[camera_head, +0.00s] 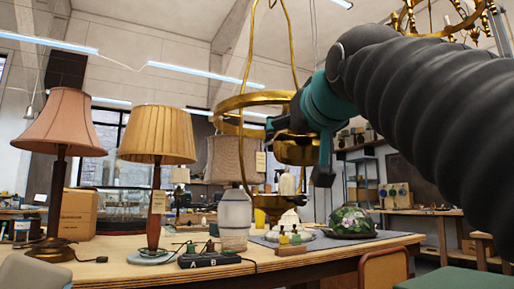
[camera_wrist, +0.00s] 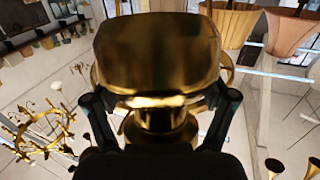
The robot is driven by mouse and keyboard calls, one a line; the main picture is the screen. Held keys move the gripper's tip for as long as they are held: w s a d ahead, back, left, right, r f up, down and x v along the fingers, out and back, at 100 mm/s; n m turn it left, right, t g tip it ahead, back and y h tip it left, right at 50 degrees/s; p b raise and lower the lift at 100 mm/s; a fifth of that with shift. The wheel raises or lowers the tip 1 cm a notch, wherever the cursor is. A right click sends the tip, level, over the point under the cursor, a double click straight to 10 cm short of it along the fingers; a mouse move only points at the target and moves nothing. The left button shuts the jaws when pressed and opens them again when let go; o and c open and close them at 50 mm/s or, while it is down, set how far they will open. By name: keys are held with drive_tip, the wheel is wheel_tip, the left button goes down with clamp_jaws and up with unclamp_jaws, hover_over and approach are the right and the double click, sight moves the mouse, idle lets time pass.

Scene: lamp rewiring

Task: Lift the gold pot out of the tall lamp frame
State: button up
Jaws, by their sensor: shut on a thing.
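The gold pot (camera_head: 297,151) is held by my gripper (camera_head: 303,137), at the right side of the tall lamp frame's ring.
A pink-shaded lamp (camera_head: 66,118) and a yellow pleated lamp (camera_head: 157,135) stand on the workbench (camera_head: 125,270) at left. A gold chandelier (camera_head: 450,18) hangs upper right.

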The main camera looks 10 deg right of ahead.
drive_tip(key=shift+s+r+p, duration=0.45)
drive_tip(key=shift+s+p, duration=0.1)
drive_tip(key=shift+s, duration=0.25)
drive_tip(key=shift+s+r+g+p, duration=0.25)
drive_tip(key=shift+s+g+p, duration=0.25)
drive_tip(key=shift+g+p, duration=0.1)
drive_tip(key=shift+s+r+g+p, duration=0.2)
drive_tip(key=shift+s+g+p, duration=0.3)
drive_tip(key=shift+p, duration=0.05)
drive_tip(key=shift+s+r+g+p, duration=0.15)
drive_tip(key=shift+s+g+p, duration=0.8)
drive_tip(key=shift+s, duration=0.1)
